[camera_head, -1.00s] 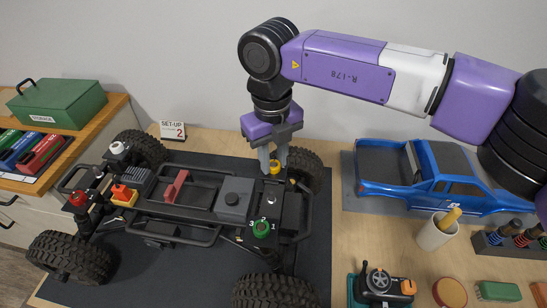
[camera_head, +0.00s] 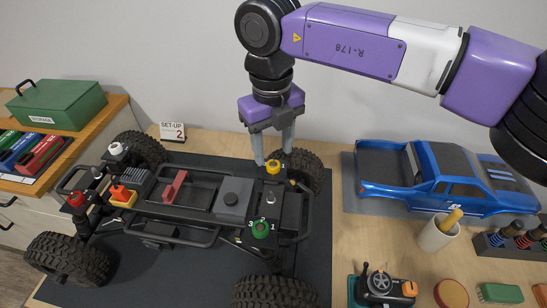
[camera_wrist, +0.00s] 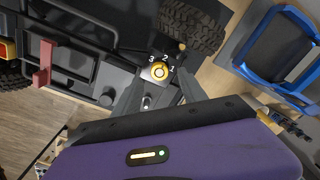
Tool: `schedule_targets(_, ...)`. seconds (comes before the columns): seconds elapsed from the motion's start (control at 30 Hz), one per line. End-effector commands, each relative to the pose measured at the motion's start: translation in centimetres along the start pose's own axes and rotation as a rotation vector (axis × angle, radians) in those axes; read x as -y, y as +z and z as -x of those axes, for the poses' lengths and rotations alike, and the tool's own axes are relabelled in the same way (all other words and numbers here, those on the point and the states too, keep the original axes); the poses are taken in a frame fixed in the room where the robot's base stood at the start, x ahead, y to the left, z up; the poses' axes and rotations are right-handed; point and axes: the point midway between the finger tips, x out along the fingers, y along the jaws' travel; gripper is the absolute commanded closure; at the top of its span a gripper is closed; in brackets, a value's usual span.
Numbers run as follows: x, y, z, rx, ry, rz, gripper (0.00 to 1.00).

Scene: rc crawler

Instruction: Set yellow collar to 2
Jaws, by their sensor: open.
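The yellow collar (camera_head: 273,166) sits on a post at the chassis's right end, at the far side. In the wrist view the yellow collar (camera_wrist: 160,73) is a ring on a dark plate marked 3, 2 and 1. I cannot tell which number it points to. My gripper (camera_head: 273,156) is open and points down just above the collar, fingers spread to either side of it. In the wrist view my gripper (camera_wrist: 160,88) shows its two fingers near the collar with nothing held between them.
A green collar (camera_head: 261,230) with its own 3, 2, 1 marks sits nearer on the chassis. A large tyre (camera_head: 300,170) stands close to the right of my gripper. A card (camera_head: 172,131) reads "SET-UP 2". A blue truck body (camera_head: 440,185) lies to the right.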

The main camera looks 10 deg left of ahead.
Motion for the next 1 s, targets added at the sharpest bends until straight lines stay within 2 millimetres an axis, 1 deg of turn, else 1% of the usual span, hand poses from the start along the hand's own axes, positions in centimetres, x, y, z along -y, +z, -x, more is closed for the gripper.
schedule_targets(0.03, 0.0, 0.1, 0.9, 0.002, -0.001, 0.000, 0.51)
schedule_targets(0.1, 0.0, 0.1, 1.9, 0.003, -0.002, 0.000, 0.51)
schedule_targets(0.2, 0.0, 0.0, 3.1, 0.000, -0.001, -0.001, 0.51)
schedule_targets(0.3, 0.0, 0.0, 3.8, 0.001, -0.001, 0.000, 0.51)
schedule_targets(0.43, 0.0, 0.0, 4.1, 0.001, 0.000, 0.000, 0.51)
schedule_targets(0.83, 0.0, 0.1, 4.1, 0.003, 0.002, 0.009, 0.51)
schedule_targets(0.87, -0.2, 0.3, 4.1, 0.013, 0.007, 0.016, 0.51)
schedule_targets(0.93, -1.2, 1.0, 4.1, 0.044, 0.048, 0.041, 0.51)
schedule_targets(0.97, -2.2, 1.3, 4.2, 0.061, 0.078, 0.061, 0.51)
schedule_targets(1.0, -3.9, 1.6, 4.4, 0.084, 0.123, 0.092, 0.51)
